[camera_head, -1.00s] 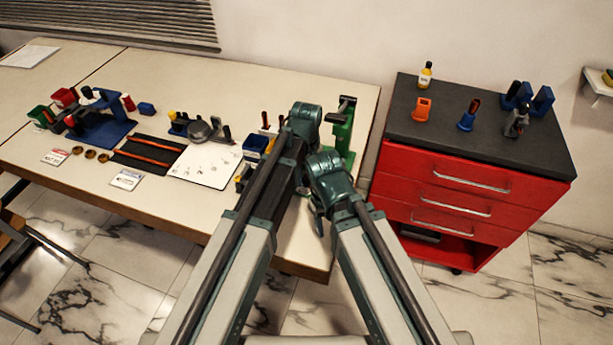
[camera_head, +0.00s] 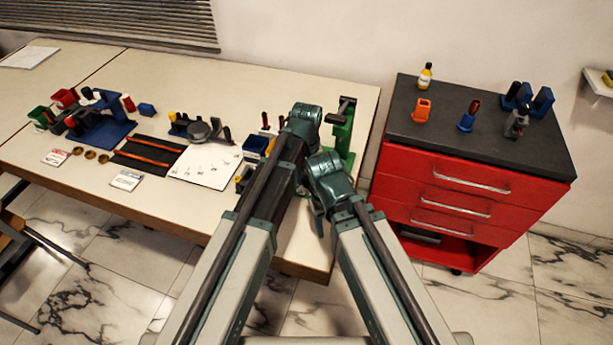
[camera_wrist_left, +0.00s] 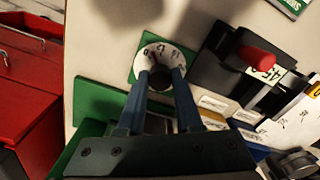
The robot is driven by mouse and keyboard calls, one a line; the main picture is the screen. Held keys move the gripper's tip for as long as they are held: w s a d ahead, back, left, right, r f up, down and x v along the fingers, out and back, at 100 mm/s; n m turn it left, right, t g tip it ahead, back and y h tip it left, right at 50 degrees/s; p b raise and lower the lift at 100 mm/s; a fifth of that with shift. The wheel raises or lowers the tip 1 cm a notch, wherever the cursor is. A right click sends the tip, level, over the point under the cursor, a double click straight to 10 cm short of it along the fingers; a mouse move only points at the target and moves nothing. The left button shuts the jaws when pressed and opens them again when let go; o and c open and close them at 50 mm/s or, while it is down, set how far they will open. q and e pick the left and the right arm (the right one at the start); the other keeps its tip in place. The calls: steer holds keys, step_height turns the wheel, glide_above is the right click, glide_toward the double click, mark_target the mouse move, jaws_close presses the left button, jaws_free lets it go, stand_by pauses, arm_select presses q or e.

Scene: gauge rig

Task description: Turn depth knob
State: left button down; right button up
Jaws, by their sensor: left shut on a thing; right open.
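In the left wrist view, a round white dial (camera_wrist_left: 150,60) with dark numbers sits on a green stand (camera_wrist_left: 95,100). The dark depth knob (camera_wrist_left: 160,82) is at its middle, partly hidden by the fingers. My left gripper (camera_wrist_left: 161,76) is shut on the knob, with one blue finger on each side. In the head view, the green stand (camera_head: 345,130) is at the table's right end, partly behind my left arm, which hides the dial and the left gripper's fingertips. My right gripper (camera_head: 319,222) is low beside the table's right edge, open and apart from the stand; its fingers are barely visible.
A black device with a red handle (camera_wrist_left: 256,57) stands close right of the dial in the wrist view. Tools, bins and a white sheet (camera_head: 205,165) fill the table to the left. A red drawer cabinet (camera_head: 450,190) stands right of the table, across a gap.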

mark_target(307, 178)
arm_select(q)
steer(key=shift+m, duration=2.2)
steer(key=c, duration=0.6)
jaws_free()
steer(key=shift+o, duration=0.2)
step_height(307, 178, up, 14)
steer(key=p, duration=1.3)
steer(key=shift+p, duration=0.4)
arm_select(e)
step_height(307, 178, up, 14)
arm_select(q)
steer(key=shift+f, duration=0.15)
arm_select(e)
steer(key=shift+f, duration=0.1)
